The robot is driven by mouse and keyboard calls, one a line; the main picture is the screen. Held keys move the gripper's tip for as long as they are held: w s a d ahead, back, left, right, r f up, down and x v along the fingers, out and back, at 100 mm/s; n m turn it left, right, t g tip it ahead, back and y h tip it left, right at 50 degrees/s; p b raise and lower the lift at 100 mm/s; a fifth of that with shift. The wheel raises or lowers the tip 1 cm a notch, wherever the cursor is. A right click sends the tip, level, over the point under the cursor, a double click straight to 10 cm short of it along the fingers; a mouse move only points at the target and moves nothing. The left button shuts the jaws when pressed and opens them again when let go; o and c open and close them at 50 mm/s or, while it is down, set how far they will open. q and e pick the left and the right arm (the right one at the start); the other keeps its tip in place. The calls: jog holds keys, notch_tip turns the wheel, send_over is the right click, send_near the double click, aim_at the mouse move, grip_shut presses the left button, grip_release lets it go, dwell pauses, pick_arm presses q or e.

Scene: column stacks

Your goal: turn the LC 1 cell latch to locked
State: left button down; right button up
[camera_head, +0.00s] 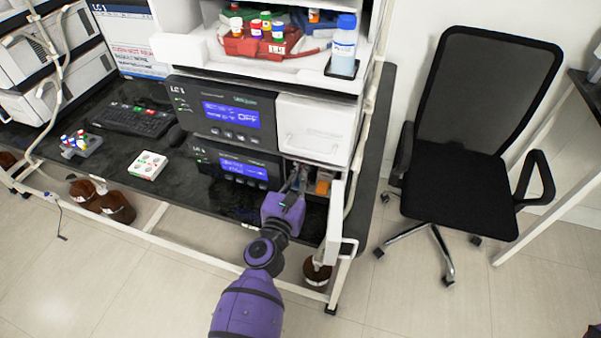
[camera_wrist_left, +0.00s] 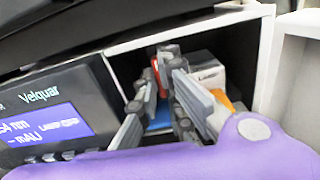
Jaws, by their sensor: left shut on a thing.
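The lower LC 1 module (camera_head: 240,167) has an open compartment at its right end, with its white door (camera_head: 335,210) swung out. My left gripper (camera_head: 299,178) reaches into this compartment from the front. In the left wrist view, its fingertips (camera_wrist_left: 167,65) are shut on a small red part, seemingly the cell latch (camera_wrist_left: 155,68). The fingers hide most of the latch, so I cannot tell its angle. A blue part (camera_wrist_left: 160,121) shows between the fingers, below the red part. My right gripper is not in view.
A white box with a label (camera_wrist_left: 209,75) and an orange part stand right of the fingers inside the compartment. The compartment walls and open door leave little room. The upper LC 1 module (camera_head: 232,115) sits above. A black chair (camera_head: 463,190) stands at right.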

pick_arm(q)
jog(key=shift+n, duration=0.4)
jog(key=c, duration=2.2)
grip_release()
